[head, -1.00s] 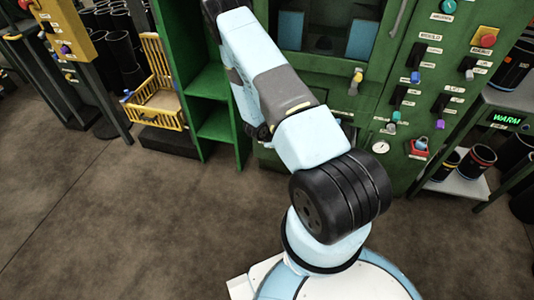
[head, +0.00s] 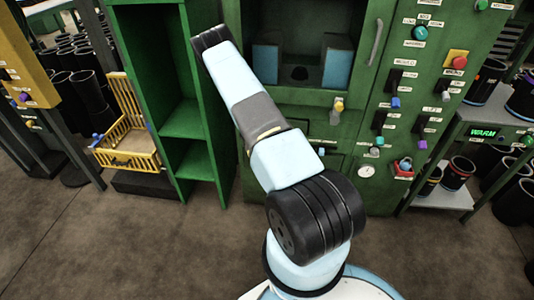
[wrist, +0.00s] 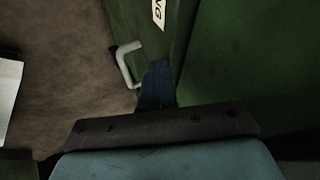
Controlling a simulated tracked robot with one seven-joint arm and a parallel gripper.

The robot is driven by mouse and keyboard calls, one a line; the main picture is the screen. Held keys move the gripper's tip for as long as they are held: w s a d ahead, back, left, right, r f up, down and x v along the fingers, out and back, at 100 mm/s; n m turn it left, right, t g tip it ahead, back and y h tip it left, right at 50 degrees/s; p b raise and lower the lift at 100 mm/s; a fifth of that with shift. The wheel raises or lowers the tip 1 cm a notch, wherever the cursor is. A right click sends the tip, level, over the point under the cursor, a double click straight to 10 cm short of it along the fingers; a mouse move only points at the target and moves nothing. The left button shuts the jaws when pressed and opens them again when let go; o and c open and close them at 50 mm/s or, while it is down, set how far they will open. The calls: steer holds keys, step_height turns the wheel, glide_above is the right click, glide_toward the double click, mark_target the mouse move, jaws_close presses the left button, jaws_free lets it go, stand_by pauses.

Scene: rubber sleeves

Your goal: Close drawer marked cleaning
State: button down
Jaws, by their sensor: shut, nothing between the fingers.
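In the wrist view, a green panel carries a pale bar handle (wrist: 129,66) and a white label (wrist: 158,12). Only the letters "NG" of the label show, so I cannot read the full word. The blue fingers of my gripper (wrist: 159,82) are together and empty, just right of the handle and overlapping the panel in the picture. I cannot tell if they touch it. How far the drawer stands open is not clear. In the head view, my arm hides the gripper and the labelled drawer cannot be made out.
In the head view, a green shelf unit (head: 186,122) stands left of the green machine with its control panel (head: 418,75). A yellow basket (head: 128,150) is farther left. A grey rack (head: 445,199) with dark sleeves stands right. Brown floor (head: 130,240) is clear at lower left.

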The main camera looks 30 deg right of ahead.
steer(key=shift+w+d+r, duration=0.2)
steer(key=shift+w, duration=0.15)
steer(key=s+a+r, duration=0.5)
steer(key=a+r, duration=0.2)
steer(key=a, duration=0.2)
steer(key=shift+r, duration=0.2)
